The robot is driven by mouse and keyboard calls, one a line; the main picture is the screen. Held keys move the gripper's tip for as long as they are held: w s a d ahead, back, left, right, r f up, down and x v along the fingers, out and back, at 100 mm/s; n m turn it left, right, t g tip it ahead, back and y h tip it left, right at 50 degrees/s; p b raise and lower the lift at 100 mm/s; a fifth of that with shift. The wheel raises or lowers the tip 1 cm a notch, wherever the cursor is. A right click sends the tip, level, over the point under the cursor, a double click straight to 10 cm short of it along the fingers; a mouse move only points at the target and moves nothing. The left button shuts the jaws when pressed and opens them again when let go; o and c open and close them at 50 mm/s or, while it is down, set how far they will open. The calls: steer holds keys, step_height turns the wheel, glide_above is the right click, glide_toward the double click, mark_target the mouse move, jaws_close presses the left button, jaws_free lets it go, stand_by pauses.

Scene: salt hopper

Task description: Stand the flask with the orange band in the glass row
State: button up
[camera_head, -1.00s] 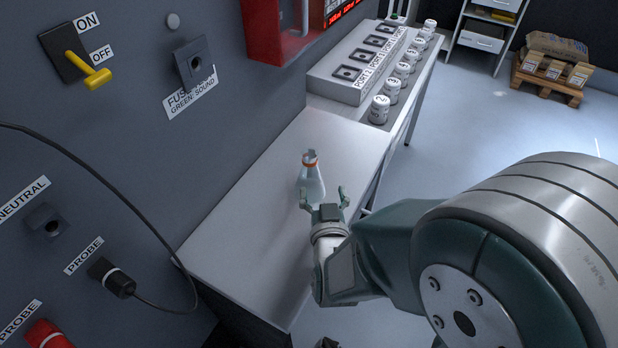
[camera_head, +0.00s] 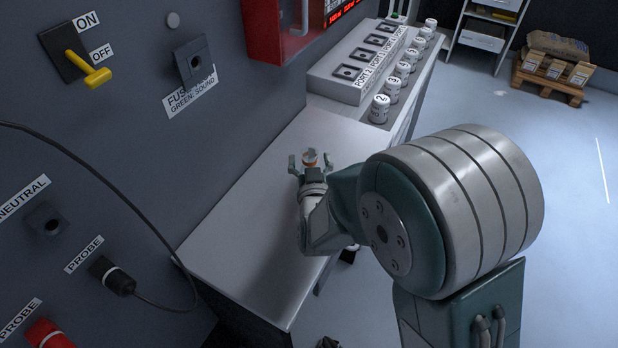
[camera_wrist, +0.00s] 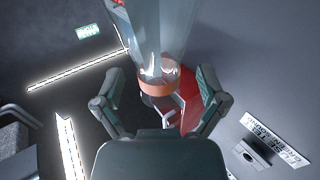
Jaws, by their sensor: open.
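The flask with the orange band (camera_head: 310,155) stands on the light bench. My gripper (camera_head: 310,162) is open, one finger on each side of the flask. In the wrist view both fingers of my gripper (camera_wrist: 160,98) show gaps to the glass. I cannot make out a glass row in these views.
Several numbered white jars (camera_head: 380,109) line the bench's right edge beside a grey port box (camera_head: 352,70). The bench (camera_head: 235,225) is bare in front. A wall panel with a yellow switch (camera_head: 97,78), sockets and a hanging black cable (camera_head: 110,187) stands left.

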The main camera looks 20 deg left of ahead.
steer(key=shift+w+a, duration=0.15)
steer(key=shift+w, duration=0.1)
jaws_close()
steer(key=shift+r, duration=0.15)
